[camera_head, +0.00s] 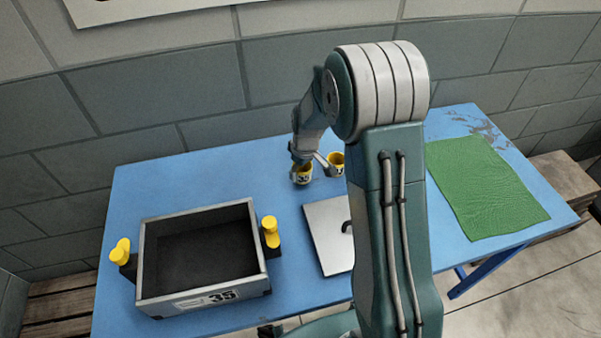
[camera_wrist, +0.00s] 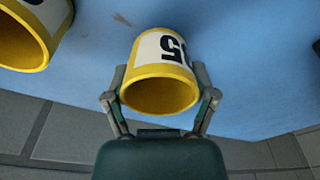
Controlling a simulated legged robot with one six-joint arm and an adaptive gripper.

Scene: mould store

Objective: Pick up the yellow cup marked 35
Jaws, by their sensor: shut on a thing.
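A yellow cup with a white band (camera_head: 302,176) is at the back middle of the blue table. In the wrist view this cup (camera_wrist: 148,50) has its open rim towards the camera; an upside-down 5 and part of another digit show on the band. My gripper (camera_head: 305,164) has its fingers on both sides of the cup, and the wrist view shows the gripper (camera_wrist: 161,80) shut on it. I cannot tell whether the cup's base touches the table. A second yellow cup (camera_head: 337,160) stands close by on the right; its mark is unreadable.
An open metal box (camera_head: 207,297) marked 35, with yellow-topped side fittings, stands at the front left. A flat metal plate with a dark handle (camera_head: 326,212) lies beside it, partly behind my arm. A green cloth (camera_head: 487,185) covers the right side. The back left of the blue table (camera_head: 160,190) is clear.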

